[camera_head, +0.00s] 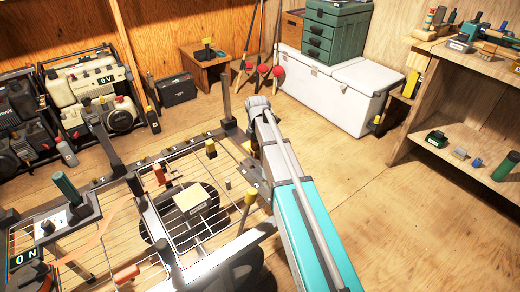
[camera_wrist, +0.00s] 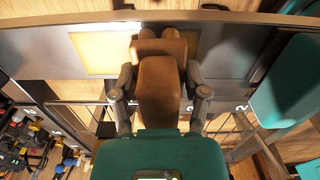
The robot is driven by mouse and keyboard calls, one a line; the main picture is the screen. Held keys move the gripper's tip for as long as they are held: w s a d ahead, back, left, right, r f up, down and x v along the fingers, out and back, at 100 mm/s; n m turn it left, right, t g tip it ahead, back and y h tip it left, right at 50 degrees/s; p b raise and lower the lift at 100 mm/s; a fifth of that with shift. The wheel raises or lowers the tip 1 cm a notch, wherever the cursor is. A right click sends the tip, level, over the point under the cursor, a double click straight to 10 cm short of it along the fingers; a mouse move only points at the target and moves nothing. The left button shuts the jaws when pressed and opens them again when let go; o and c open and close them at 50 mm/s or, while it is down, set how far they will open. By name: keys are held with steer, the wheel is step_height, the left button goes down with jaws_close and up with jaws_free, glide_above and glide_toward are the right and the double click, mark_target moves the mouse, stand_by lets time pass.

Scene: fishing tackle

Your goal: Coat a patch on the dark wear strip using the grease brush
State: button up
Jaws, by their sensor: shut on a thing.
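My gripper (camera_wrist: 161,88) is shut on a brown block-like piece, which I take to be the grease brush (camera_wrist: 160,75). Its far end reaches over a dark grey strip near the top of the wrist view, which looks like the wear strip (camera_wrist: 228,52). Pale cream rectangles show on the strip, one left of the brush and one partly behind it. The bristles are hidden, so I cannot tell whether they touch the strip. In the head view my arm reaches to the right side of a wire rack, and the brush cannot be made out.
The wire rack (camera_head: 180,232) has upright posts, a yellow-topped peg (camera_head: 250,198) and a cream block (camera_head: 190,198) close to my arm. A wooden shelf (camera_head: 470,190) stands at the right. A white chest (camera_head: 335,90) stands at the back. The floor between is clear.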

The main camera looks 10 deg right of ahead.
steer(key=shift+w+a, duration=0.15)
steer(key=shift+w, duration=0.2)
steer(key=shift+w+a+f, duration=0.1)
steer(key=shift+w+a, duration=0.3)
steer(key=shift+w, duration=0.45)
steer(key=shift+w+a, duration=0.35)
steer(key=shift+w, duration=0.5)
steer(key=shift+s, duration=0.15)
steer(key=shift+s+d, duration=0.4)
steer(key=shift+s, duration=0.5)
steer(key=shift+s+d, duration=0.4)
steer(key=shift+s, duration=0.45)
steer(key=shift+s+d, duration=0.25)
steer(key=shift+s, duration=0.4)
steer(key=shift+s+d, duration=0.3)
steer(key=shift+s, duration=0.3)
steer(key=shift+s+d, duration=0.25)
steer(key=shift+s, duration=0.4)
steer(key=shift+w+r+p, duration=0.1)
steer(key=shift+r+p, duration=2.75)
steer(key=shift+r, duration=0.1)
